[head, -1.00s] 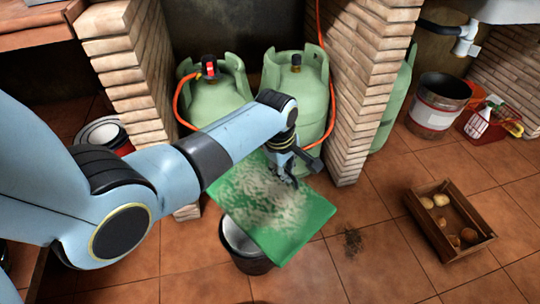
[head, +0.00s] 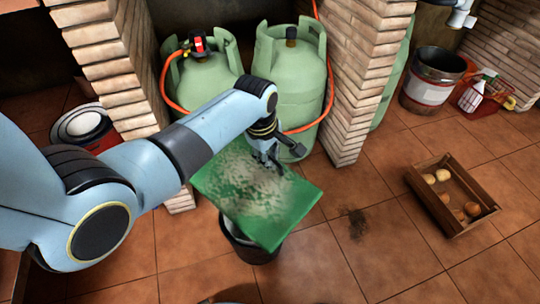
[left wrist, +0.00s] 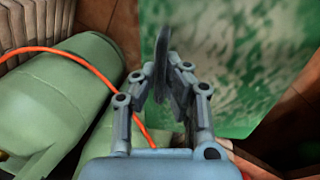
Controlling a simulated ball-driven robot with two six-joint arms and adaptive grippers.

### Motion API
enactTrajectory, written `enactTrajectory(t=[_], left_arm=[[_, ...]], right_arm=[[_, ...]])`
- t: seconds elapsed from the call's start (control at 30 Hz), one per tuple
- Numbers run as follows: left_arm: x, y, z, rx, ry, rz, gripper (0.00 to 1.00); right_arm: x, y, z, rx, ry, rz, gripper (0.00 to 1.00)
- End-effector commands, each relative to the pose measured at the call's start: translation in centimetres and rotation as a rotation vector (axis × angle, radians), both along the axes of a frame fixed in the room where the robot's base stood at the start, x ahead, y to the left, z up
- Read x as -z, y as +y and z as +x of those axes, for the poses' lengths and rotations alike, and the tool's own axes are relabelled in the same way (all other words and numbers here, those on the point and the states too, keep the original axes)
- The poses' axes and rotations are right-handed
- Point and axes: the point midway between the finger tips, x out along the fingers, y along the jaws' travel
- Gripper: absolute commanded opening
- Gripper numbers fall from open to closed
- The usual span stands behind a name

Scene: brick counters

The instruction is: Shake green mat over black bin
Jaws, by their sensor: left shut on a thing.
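The green mat (head: 285,213) hangs nearly flat in the air, with a pale powdery patch over much of its top. The right gripper is not in view.
Two green gas cylinders (head: 290,85) with an orange hose stand behind the mat between brick pillars (head: 360,90). A wooden crate (head: 450,195) with round vegetables sits right. A dark dirt patch (head: 356,222) marks the tiles. Floor at front right is clear.

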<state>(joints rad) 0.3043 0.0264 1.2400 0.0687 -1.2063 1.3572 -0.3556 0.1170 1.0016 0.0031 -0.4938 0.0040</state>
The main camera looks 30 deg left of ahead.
Motion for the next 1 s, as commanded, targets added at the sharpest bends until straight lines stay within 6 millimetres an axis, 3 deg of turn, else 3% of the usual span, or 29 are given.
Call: enactTrajectory(t=[0.33, 0.37, 0.43, 0.5, 0.53, 0.6, 0.67, 0.8, 0.83, 0.87, 0.93, 1.0], left_arm=[[0.0, 0.0, 0.1, 0.000, -0.002, 0.000, 0.00], [-0.8, 0.0, 0.2, 0.001, -0.006, 0.000, 0.00], [-4.7, 0.0, 0.3, 0.001, -0.014, 0.001, 0.00], [-6.2, 0.0, 0.1, 0.001, -0.004, 0.000, 0.00], [-5.1, 0.0, -0.1, 0.000, 0.005, 0.000, 0.00], [-0.9, 0.0, -0.3, 0.000, 0.013, -0.001, 0.00], [0.3, 0.0, 0.0, -0.001, 0.003, -0.001, 0.00], [-5.8, 0.0, 0.3, 0.001, -0.013, 0.001, 0.00], [-6.2, 0.0, 0.1, 0.001, -0.007, 0.001, 0.00], [-5.6, 0.0, -0.1, 0.001, 0.002, 0.001, 0.00], [-1.4, 0.0, -0.3, 0.000, 0.013, -0.001, 0.00], [0.3, 0.0, 0.0, 0.000, 0.003, 0.000, 0.00]], right_arm=[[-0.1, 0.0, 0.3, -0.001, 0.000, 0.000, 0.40], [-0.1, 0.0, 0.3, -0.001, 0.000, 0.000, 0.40], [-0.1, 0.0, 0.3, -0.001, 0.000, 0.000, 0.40], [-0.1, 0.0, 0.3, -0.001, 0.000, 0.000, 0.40], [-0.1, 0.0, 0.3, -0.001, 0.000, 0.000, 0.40], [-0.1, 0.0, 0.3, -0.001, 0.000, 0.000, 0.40], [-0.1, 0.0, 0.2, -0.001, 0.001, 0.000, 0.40], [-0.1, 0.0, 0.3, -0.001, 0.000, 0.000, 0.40], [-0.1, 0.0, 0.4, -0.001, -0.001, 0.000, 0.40], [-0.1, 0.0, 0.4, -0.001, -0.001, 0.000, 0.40], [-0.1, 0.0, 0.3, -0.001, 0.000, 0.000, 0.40], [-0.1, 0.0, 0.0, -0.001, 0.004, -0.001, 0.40]])
